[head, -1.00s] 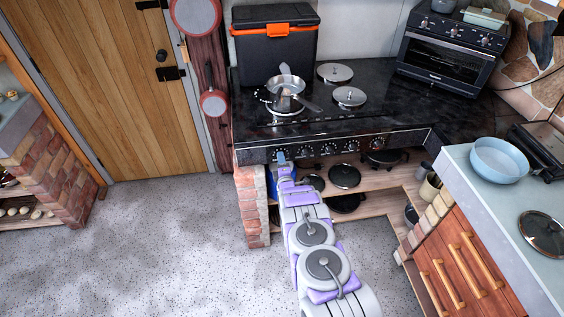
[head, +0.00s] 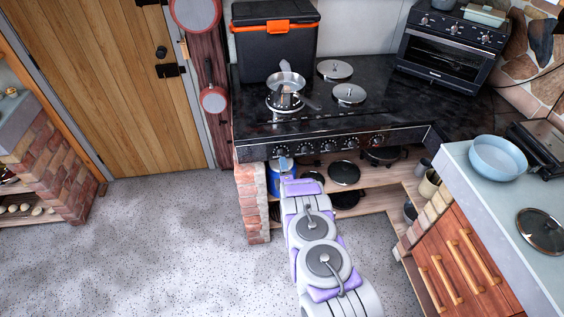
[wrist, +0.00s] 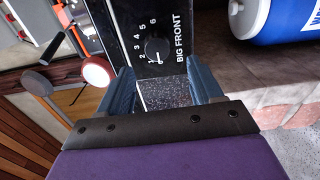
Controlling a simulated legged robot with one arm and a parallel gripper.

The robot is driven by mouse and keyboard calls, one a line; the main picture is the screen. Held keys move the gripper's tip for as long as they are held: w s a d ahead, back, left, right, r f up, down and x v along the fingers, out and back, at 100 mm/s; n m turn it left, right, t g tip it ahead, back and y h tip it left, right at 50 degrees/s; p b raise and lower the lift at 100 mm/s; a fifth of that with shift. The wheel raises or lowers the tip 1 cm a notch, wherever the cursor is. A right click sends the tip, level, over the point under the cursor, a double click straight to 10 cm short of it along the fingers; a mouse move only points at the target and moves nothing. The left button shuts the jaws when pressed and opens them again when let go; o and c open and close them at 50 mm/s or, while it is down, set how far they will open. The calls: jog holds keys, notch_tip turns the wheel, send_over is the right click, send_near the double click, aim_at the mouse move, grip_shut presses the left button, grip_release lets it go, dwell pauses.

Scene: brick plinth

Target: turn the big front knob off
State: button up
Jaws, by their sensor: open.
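The big front knob (wrist: 157,50) is a round black knob on a black panel, with "BIG FRONT" and the numbers 1 to 6 printed beside it in the wrist view. Its pointer appears to be near the 1, but the exact setting is hard to read. My gripper (wrist: 160,68) is open and empty, its two dark fingers on either side of the knob's lower part in the picture, with no clear contact. In the head view my gripper (head: 284,165) is just below the left end of the stove's knob row.
The black stove (head: 400,100) carries a steel pot (head: 288,84) at its left. A brick pillar (head: 250,205) stands left of my arm. The floor at left is clear.

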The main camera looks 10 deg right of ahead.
jog(key=s+p, duration=0.1)
jog(key=s, duration=1)
jog(key=shift+s+a+p, duration=0.15)
jog(key=shift+s+p, duration=0.2)
jog(key=shift+p, duration=0.05)
